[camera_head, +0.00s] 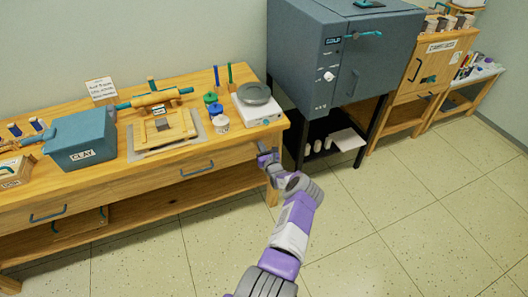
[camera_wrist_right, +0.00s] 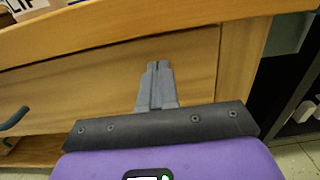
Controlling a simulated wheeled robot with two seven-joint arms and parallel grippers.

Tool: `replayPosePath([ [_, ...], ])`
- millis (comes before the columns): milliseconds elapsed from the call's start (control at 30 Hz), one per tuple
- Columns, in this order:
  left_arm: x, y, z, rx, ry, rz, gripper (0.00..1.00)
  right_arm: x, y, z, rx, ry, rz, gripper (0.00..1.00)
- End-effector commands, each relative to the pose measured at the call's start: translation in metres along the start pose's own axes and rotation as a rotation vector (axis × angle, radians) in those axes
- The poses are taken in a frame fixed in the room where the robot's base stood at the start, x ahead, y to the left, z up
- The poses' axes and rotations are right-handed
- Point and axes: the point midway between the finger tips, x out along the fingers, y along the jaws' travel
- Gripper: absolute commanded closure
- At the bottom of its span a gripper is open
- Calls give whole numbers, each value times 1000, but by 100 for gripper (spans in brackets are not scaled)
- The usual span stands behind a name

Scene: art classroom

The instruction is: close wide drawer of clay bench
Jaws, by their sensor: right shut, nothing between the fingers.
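The clay bench (camera_head: 235,78) is a long wooden table along the wall. My right gripper (camera_head: 265,157) is by the right end of this drawer front, right of the handle. In the right wrist view its grey fingers (camera_wrist_right: 158,72) are shut and empty, pointing at the wooden front (camera_wrist_right: 90,88); contact is unclear. The handle (camera_wrist_right: 14,119) shows at left. My left gripper is out of view.
A blue clay box (camera_head: 80,140), a rolling pin (camera_head: 155,98) and a scale (camera_head: 258,103) stand on top. A grey kiln (camera_head: 345,50) on a black stand is close right of the bench. Floor in front is clear.

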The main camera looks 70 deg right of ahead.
Motion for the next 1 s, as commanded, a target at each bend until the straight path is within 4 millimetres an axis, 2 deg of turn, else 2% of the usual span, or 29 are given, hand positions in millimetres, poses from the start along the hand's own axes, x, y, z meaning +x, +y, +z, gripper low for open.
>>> replayPosePath([
  [33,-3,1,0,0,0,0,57,5,3,12,0,-17,1,100],
  [267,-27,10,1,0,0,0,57,-12,10,13,1,-13,7,100],
  [467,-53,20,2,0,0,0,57,-36,19,11,1,-6,14,100],
  [700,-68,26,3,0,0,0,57,-94,17,6,2,-4,13,100],
  [833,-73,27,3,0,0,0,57,-115,17,5,0,-4,14,100],
  [1000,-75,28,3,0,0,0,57,-130,16,4,0,-5,14,100],
])
